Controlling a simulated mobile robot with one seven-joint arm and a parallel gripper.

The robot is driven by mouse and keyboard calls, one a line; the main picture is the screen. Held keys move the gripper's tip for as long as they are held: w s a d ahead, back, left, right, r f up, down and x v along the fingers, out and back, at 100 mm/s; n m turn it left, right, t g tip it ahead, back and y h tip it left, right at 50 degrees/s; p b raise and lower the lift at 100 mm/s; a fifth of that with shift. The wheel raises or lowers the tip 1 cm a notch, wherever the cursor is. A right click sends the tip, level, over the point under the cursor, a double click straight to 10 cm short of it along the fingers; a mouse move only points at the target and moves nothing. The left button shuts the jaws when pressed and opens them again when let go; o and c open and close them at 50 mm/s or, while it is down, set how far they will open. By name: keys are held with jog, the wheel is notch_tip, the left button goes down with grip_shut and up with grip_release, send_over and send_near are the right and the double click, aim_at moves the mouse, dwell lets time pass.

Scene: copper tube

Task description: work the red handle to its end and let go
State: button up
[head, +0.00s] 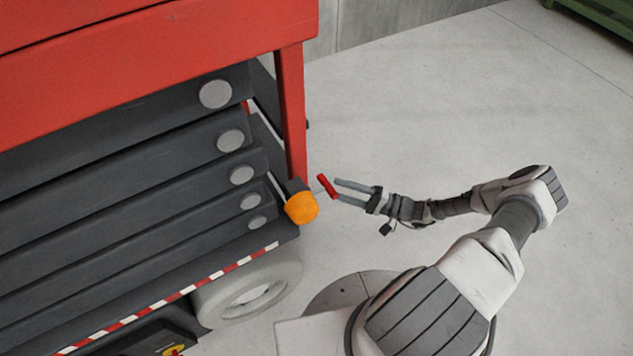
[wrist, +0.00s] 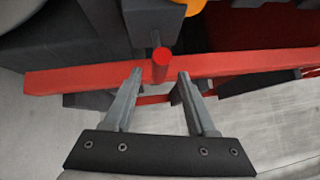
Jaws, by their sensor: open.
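The red handle (head: 327,186) is a short red bar on a thin rod, beside the orange knob (head: 301,208) at the corner of the red and dark grey machine. My gripper (head: 338,190) is open, with its fingertips close to the red handle on its right side. In the wrist view the red handle (wrist: 161,60) appears end-on, between and just beyond the two fingertips of my gripper (wrist: 159,76). I cannot tell whether a finger touches it. The orange knob shows only partly at the top edge of the wrist view (wrist: 190,5).
The machine's red post (head: 291,110) rises just behind the handle. Dark grey slats with round grey discs (head: 241,175) fill its side. A pale wheel (head: 250,288) stands below. The concrete floor (head: 430,110) to the right is clear. A green object (head: 600,15) lies far back right.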

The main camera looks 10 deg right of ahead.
aim_at(325, 185)
jog(key=x, duration=0.7)
jog(key=shift+a, duration=0.15)
grip_shut()
dwell(1.2)
